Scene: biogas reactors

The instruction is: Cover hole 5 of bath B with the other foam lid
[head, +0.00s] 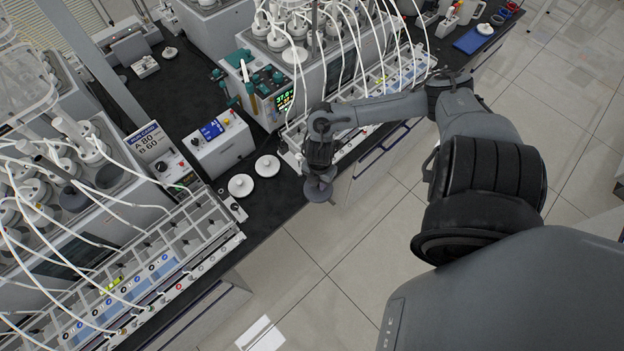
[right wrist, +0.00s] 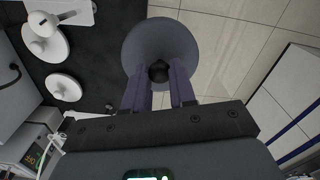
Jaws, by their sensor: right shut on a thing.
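My right gripper (head: 318,176) is shut on a grey round foam lid (head: 318,190), held in the air over the floor just beyond the bench's front edge. In the right wrist view the lid (right wrist: 141,43) shows as a disc with a dark knob between the fingers (right wrist: 159,80). A bath (head: 35,245) with bottles, tubes and a rack stands at the left; two dark grey round spots (head: 74,196) show on its top, and I cannot tell whether they are lids or open holes. Another bath (head: 330,70) stands at top centre. I cannot read which is B or any hole number. My left gripper is not in view.
Two white knobbed discs (head: 240,186) (head: 267,166) lie on the black bench (head: 262,206) between the baths. A control box (head: 217,145) and a sign (head: 150,140) stand behind them. White tubes arch over both baths. The floor in front is clear.

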